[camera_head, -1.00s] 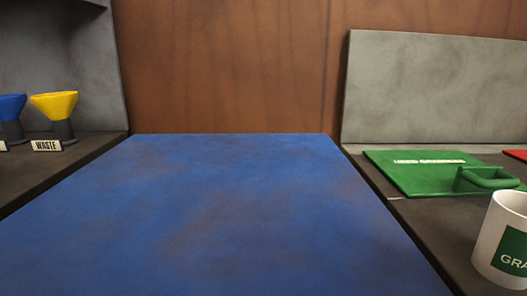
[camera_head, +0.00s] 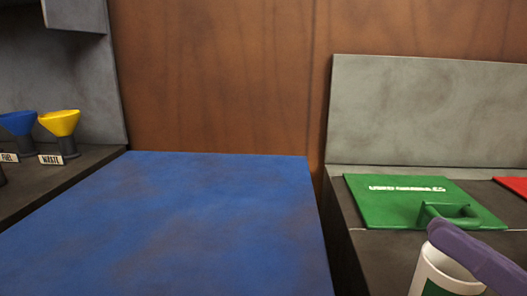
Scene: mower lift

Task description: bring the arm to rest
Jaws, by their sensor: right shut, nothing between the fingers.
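My right gripper (camera_head: 447,234) comes in from the right edge as a purple shape at the lower right. It is shut and empty. The rest of my right arm is outside the frame. My left gripper is not in view.
A blue lift surface (camera_head: 200,220) fills the middle and is clear. On the left shelf (camera_head: 70,178) stand a blue funnel (camera_head: 18,122) and a yellow funnel (camera_head: 60,122). A red panel (camera_head: 513,185) lies at the right edge. A grey panel (camera_head: 425,110) stands behind.

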